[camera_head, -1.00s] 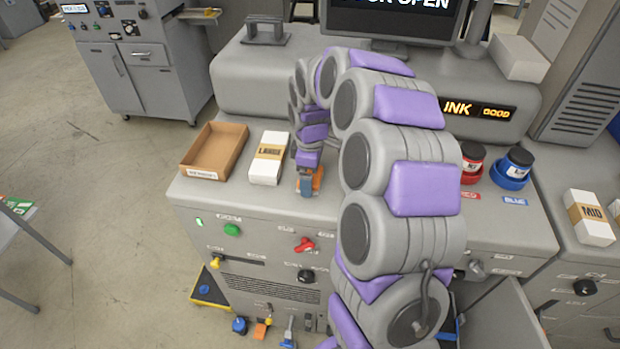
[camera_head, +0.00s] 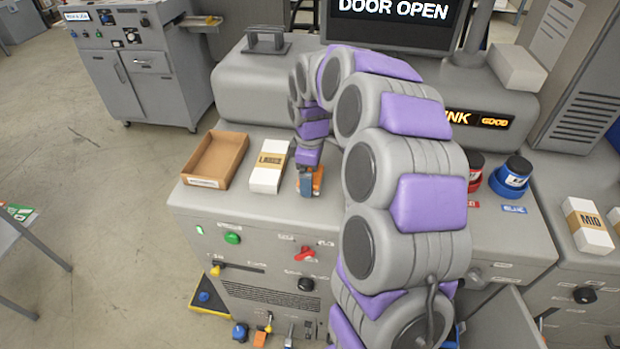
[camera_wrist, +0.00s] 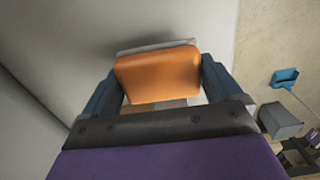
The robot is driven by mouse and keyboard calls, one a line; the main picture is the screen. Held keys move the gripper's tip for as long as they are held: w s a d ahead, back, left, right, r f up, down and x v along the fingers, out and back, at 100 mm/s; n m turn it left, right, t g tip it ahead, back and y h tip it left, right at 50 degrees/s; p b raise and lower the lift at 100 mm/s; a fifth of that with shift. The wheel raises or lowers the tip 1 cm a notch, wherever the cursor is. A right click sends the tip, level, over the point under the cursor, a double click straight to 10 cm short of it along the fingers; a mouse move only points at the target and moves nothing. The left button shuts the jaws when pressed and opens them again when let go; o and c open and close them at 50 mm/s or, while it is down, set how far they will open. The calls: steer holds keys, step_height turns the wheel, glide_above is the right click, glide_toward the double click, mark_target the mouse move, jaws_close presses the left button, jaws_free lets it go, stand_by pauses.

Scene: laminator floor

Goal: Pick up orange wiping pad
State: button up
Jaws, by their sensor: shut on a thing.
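The orange wiping pad (camera_wrist: 158,75) sits between the two blue-grey fingers of my gripper (camera_wrist: 165,82) in the wrist view, with a pale strip along its far edge. In the head view my gripper (camera_head: 309,186) is at the front part of the machine's top, right of the white LARGE pack, and the orange pad (camera_head: 318,180) shows beside the fingers. My gripper is shut on the pad. I cannot tell from the head view whether the pad touches the machine top or is just above it.
An open cardboard tray (camera_head: 240,158) and a white pack (camera_head: 268,175) stand left of my gripper. Red (camera_head: 474,170) and blue (camera_head: 511,177) ink pots stand to the right. A screen (camera_head: 395,22) reading DOOR OPEN is behind my arm. Knobs line the machine's front.

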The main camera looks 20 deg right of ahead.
steer(key=s+a, duration=0.3)
steer(key=s, duration=0.4)
steer(key=s+a+r+p, duration=0.1)
steer(key=s+a, duration=0.2)
steer(key=s, duration=0.4)
steer(key=shift+s+a+r, duration=0.2)
steer(key=shift+s+a, duration=0.05)
steer(key=shift+s, duration=0.1)
